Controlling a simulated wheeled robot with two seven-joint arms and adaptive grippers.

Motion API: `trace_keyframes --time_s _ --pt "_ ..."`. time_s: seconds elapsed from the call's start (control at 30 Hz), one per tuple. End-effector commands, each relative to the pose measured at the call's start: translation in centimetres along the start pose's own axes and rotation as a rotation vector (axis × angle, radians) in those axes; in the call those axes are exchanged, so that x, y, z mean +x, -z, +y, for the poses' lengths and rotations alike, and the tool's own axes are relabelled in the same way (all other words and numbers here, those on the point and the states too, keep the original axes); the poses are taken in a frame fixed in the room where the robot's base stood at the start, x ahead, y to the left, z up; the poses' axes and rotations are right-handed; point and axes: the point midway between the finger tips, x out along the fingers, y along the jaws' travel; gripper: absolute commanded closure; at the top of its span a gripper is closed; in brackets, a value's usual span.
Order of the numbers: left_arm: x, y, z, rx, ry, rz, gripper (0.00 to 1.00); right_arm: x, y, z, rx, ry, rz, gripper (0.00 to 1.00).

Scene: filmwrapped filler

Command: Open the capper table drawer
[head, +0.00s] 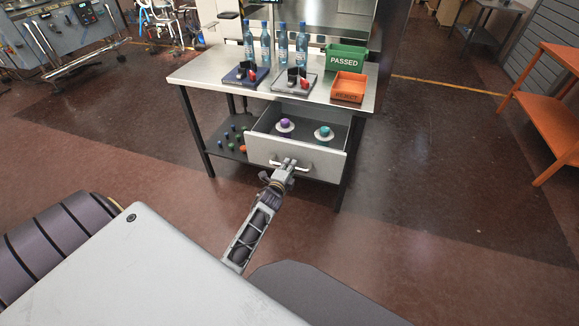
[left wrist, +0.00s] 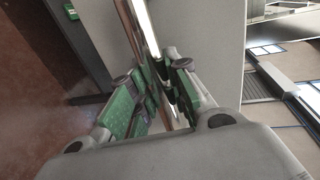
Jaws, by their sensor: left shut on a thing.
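The capper table (head: 190,76) has a steel top and dark legs. Its drawer (head: 262,149) is pulled out toward me, and its inside shows. A purple-topped piece (head: 285,125) and a teal-topped piece (head: 323,132) are in the drawer. My left gripper (head: 289,164) is at the drawer's front, shut on the handle (head: 303,168). In the left wrist view its green-padded fingers (left wrist: 153,95) are on either side of the shiny handle bar (left wrist: 145,22), against the pale drawer front (left wrist: 205,40). My right gripper is not in view.
Several blue bottles (head: 266,45), a green PASSED bin (head: 346,58) and an orange REJECT bin (head: 348,87) stand on the table. A lower shelf (head: 222,157) holds small coloured pieces. An orange table (head: 555,115) stands at the right. The floor between is clear.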

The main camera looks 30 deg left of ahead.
Motion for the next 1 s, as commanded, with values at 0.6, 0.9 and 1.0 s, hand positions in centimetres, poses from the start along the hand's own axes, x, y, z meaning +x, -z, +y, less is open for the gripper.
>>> trace_keyframes --time_s 0.6,0.9,1.0 --pt "0.0 0.0 0.0 0.0 0.0 0.0 0.59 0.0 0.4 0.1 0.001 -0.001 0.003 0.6" --pt "-0.9 0.0 0.1 0.0 -0.001 0.0 0.59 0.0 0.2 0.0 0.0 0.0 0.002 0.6" --pt "-1.6 0.0 0.1 0.0 -0.001 0.001 0.59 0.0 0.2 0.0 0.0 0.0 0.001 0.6"
